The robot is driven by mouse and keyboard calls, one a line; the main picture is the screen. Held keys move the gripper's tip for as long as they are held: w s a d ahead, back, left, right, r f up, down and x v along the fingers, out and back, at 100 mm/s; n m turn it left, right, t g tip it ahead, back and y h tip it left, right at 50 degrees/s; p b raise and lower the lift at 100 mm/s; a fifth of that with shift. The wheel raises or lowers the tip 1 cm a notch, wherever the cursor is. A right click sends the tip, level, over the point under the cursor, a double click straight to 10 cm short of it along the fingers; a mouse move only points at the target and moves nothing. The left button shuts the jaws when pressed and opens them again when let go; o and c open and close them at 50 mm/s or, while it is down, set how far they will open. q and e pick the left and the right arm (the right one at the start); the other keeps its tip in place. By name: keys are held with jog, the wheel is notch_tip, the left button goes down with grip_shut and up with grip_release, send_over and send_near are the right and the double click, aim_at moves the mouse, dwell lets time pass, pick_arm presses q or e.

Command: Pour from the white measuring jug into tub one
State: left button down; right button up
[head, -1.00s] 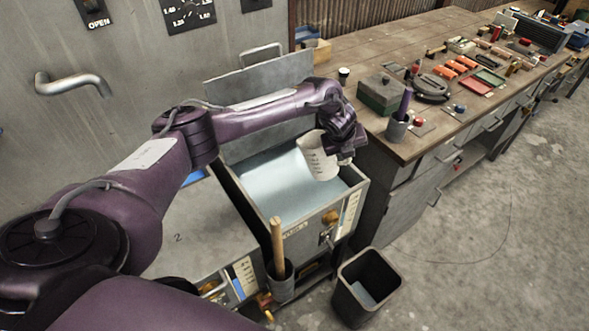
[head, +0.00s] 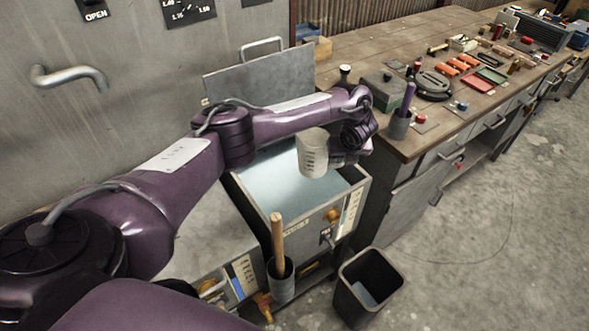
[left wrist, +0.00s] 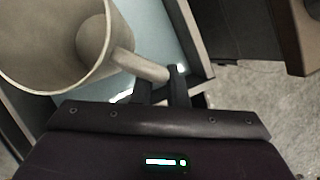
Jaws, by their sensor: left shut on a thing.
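The white measuring jug (head: 313,154) with dark marks on its side is held above the open tub (head: 279,187) on the right, which holds pale blue liquid. The jug looks nearly upright. My left gripper (head: 352,148) is shut on the jug's handle, at the jug's right side. In the left wrist view the jug (left wrist: 48,45) shows its open mouth and inner wall, with no liquid clear to see. The left gripper's fingers (left wrist: 163,88) close around the handle there. My right gripper is not in view.
The tub's raised lid (head: 262,80) stands behind it. A lidded tub marked 2 lies to the left, mostly behind my arm. A black bin (head: 366,287) stands on the floor; a cluttered workbench (head: 400,45) is at right.

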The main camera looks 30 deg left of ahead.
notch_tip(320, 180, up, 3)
jog(key=p, duration=0.2)
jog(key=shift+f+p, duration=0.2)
jog(key=shift+p, duration=0.1)
dwell(0.4)
